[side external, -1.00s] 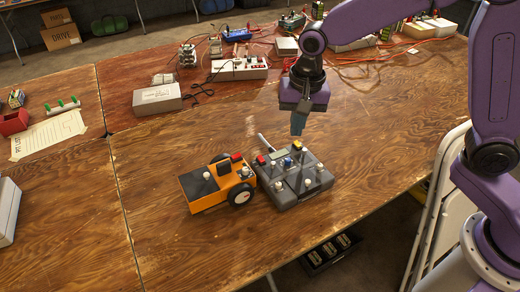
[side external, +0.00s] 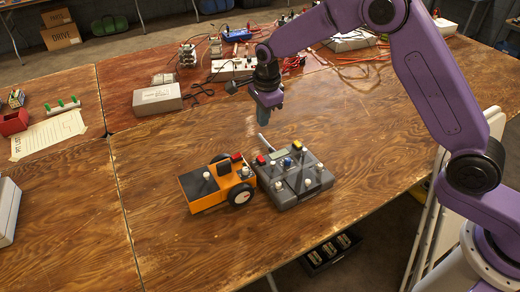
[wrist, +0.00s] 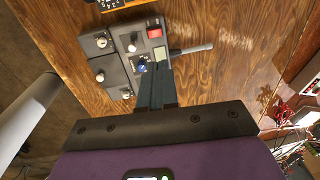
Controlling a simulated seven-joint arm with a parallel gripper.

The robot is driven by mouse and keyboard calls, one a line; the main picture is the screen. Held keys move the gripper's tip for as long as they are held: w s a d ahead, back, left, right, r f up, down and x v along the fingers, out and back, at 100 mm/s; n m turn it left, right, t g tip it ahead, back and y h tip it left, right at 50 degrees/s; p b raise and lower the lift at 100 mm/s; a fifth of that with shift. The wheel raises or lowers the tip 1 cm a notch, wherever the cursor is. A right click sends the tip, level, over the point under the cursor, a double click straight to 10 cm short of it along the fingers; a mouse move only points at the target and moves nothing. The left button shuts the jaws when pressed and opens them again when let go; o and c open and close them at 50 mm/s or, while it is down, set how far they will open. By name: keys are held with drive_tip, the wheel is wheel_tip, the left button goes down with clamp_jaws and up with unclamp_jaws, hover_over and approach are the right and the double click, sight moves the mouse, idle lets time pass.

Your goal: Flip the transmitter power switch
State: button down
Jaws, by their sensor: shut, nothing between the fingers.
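The grey transmitter (side external: 296,186) lies on the wooden table in the side view, with a red switch (side external: 260,159), a yellow knob (side external: 297,145), a small display and several pale-tipped sticks or knobs. Its antenna points up and left. In the wrist view the transmitter (wrist: 118,72) shows at upper left, with the red switch (wrist: 154,32) near its right side. I cannot tell which control is the power switch. My gripper (side external: 264,125) is shut and empty, above the table just behind the transmitter. In the wrist view its fingers (wrist: 158,75) overlap part of the transmitter.
An orange and black toy truck (side external: 217,183) stands directly left of the transmitter. The table in front of and right of the transmitter is clear.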

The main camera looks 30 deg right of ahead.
sight(260, 157)
drive_tip(key=shift+f, duration=0.15)
drive_tip(key=f, duration=0.4)
drive_tip(key=w+f, duration=0.1)
drive_tip(key=f, duration=0.8)
drive_tip(key=shift+w+f, duration=0.35)
drive_tip(key=shift+w+f, duration=0.1)
drive_tip(key=shift+f, duration=0.15)
drive_tip(key=shift+s, duration=0.25)
drive_tip(key=shift+s+r, duration=0.1)
drive_tip(key=shift+s, duration=0.55)
drive_tip(key=shift+w+r, duration=0.1)
drive_tip(key=shift+r, duration=0.05)
